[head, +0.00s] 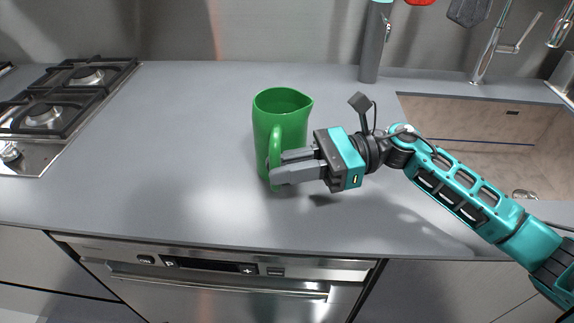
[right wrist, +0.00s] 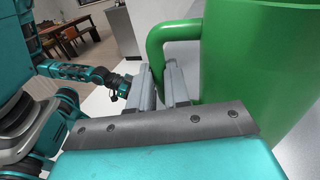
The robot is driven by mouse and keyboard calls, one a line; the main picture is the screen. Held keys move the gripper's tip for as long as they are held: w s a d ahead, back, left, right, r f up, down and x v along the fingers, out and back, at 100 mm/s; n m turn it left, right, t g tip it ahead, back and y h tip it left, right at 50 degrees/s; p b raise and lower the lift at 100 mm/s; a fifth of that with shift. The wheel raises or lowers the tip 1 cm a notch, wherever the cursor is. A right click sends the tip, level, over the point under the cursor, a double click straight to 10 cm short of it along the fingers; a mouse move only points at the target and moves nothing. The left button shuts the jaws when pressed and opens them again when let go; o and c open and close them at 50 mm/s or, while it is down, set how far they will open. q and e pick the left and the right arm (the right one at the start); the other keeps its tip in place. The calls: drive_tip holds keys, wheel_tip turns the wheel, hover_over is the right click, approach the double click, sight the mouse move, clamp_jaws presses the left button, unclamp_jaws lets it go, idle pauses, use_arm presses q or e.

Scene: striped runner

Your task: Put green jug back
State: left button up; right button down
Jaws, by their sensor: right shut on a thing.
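The green jug (head: 287,112) stands upright on the grey counter, its open top and spout showing in the head view. Its handle (head: 274,146) faces the front. My right gripper (head: 276,170) comes in from the right and is shut on the lower part of the handle. In the right wrist view the jug (right wrist: 262,60) fills the right side, and the gripper fingers (right wrist: 162,88) close around the handle (right wrist: 160,42). I cannot tell whether the jug's base touches the counter or sits just above it. My left gripper is not in the head view.
The grey counter (head: 150,170) is clear left and in front of the jug. A gas hob (head: 60,105) is at the left. A sink (head: 490,140) with a tap (head: 492,55) is at the right. A grey cylinder (head: 374,45) stands at the back.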

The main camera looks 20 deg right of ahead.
drive_tip(key=shift+f, duration=0.2)
drive_tip(key=c, duration=1.1)
unclamp_jaws()
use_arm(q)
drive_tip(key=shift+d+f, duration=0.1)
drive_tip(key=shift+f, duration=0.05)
use_arm(e)
drive_tip(key=shift+r, duration=0.15)
drive_tip(key=shift+r, duration=0.2)
drive_tip(key=d, duration=0.1)
drive_tip(key=d+b, duration=0.1)
drive_tip(key=d, duration=0.3)
drive_tip(key=shift+s+f, duration=0.2)
drive_tip(key=shift+f, duration=0.1)
drive_tip(key=d, duration=0.2)
drive_tip(key=d+b, duration=0.1)
drive_tip(key=d, duration=0.3)
drive_tip(key=shift+s+r, duration=0.2)
drive_tip(key=shift+s, duration=0.05)
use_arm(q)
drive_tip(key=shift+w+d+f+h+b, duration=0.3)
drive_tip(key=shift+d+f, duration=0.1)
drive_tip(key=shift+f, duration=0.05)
use_arm(e)
drive_tip(key=shift+d+r, duration=0.1)
drive_tip(key=shift+d, duration=0.45)
